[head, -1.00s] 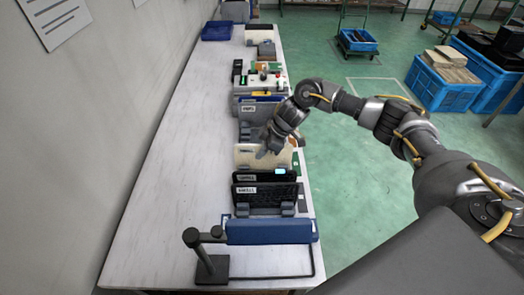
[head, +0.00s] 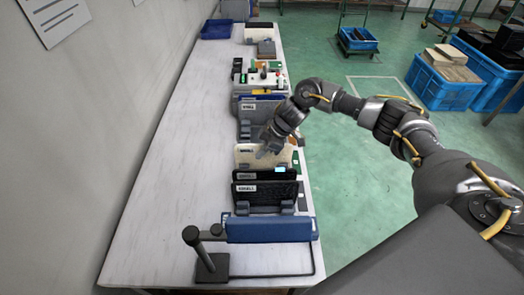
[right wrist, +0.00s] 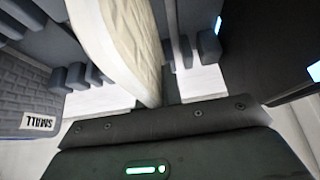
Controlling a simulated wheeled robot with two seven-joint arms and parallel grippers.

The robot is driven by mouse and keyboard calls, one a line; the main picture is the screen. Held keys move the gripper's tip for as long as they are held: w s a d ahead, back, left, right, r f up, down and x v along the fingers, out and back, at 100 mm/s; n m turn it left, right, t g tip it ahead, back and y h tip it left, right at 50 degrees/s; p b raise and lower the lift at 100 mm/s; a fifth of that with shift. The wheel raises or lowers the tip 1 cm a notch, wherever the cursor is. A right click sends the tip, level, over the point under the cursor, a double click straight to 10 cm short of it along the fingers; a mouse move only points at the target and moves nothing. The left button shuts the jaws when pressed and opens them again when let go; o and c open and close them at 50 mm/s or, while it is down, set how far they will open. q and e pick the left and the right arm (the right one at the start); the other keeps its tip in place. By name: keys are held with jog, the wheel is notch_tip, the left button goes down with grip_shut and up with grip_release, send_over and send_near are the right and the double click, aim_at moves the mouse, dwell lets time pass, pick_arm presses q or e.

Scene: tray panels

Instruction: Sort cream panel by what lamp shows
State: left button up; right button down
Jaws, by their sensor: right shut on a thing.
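The cream panel (head: 246,153) stands upright in a grey rack on the long table, with a small label on its face. My right gripper (head: 271,147) is at its upper right edge and shut on it. In the right wrist view the textured cream panel (right wrist: 115,40) rises from the gripper; the fingertips are not clear there. A device with a red knob and a small green light (head: 243,78) stands farther back; I cannot tell for sure that this light is the lamp. My left gripper is not in view.
Dark panels (head: 265,194) stand in racks in front of the cream panel, and a blue-grey one (head: 258,110) behind. A blue padded bar (head: 268,230) and black stand (head: 208,262) are at the near end. The table's left side (head: 180,150) is clear.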

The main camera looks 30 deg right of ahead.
jog(key=c, duration=1.5)
grip_release()
jog(key=b+v, duration=0.2)
jog(key=v, duration=0.9)
